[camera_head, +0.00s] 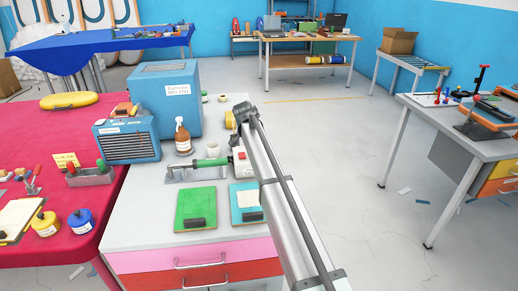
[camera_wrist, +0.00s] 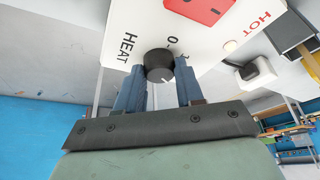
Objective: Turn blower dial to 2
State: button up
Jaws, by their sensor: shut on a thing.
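The blower dial (camera_wrist: 158,66) is a round black knob with a short white pointer line on a white panel (camera_wrist: 205,42) printed "HEAT", "HOT" and a "0" mark. The pointer faces the palm side, away from the "0" mark; other scale digits cannot be read. My gripper (camera_wrist: 158,72) has its two blue fingers on either side of the dial and is shut on it. In the head view the white and red box (camera_head: 239,155) sits partly behind my arm, beside a green handle (camera_head: 212,162); the dial and my fingertips are hidden there.
A large blue machine (camera_head: 172,98) is at the back left. Open floor lies to the right.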

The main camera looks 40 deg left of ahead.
jog(key=o, duration=1)
jog(key=v, duration=1.3)
jog(key=shift+r, duration=0.45)
